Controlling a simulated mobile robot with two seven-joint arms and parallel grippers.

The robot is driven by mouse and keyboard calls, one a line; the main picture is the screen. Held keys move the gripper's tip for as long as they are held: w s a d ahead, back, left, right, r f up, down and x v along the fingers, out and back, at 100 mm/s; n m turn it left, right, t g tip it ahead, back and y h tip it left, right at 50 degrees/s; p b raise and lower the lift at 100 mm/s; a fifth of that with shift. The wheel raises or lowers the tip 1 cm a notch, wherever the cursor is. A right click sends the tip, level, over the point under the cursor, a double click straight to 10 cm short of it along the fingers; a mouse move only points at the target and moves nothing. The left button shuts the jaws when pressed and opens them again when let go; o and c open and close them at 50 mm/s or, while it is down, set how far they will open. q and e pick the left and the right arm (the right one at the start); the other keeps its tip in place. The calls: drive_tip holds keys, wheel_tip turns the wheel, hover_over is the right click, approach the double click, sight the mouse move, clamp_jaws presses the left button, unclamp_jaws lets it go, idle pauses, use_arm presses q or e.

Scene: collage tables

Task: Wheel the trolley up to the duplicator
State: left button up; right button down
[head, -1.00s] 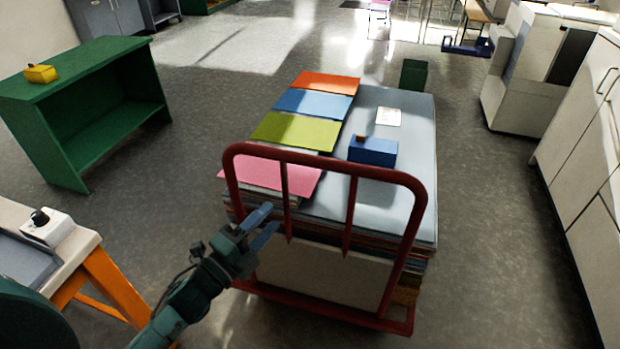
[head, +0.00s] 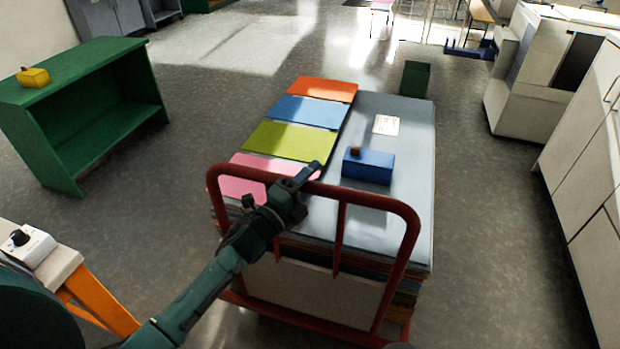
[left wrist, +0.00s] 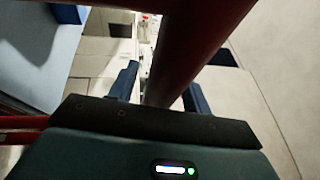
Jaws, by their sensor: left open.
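The trolley (head: 372,197) stands in front of me, with a red tubular push handle at its near end. It carries a tall stack of sheets with a pale grey top. My left gripper (head: 303,176) is at the handle's top bar, left of its middle, and is open. In the left wrist view, the red bar (left wrist: 190,40) runs between the two spread fingers (left wrist: 158,88); I cannot tell whether they touch it. A white machine (head: 530,75), probably the duplicator, stands at the upper right, beyond the trolley. My right gripper is not in view.
Pink, green, blue and orange sheets (head: 290,141) and a blue box (head: 369,166) lie on the load. A green bin (head: 414,79) stands just past the trolley's far end. A green shelf (head: 110,120) is left; white cabinets (head: 575,130) line the right. Floor between is clear.

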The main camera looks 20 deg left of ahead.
use_arm(q)
drive_tip(key=shift+c, duration=0.6)
clamp_jaws()
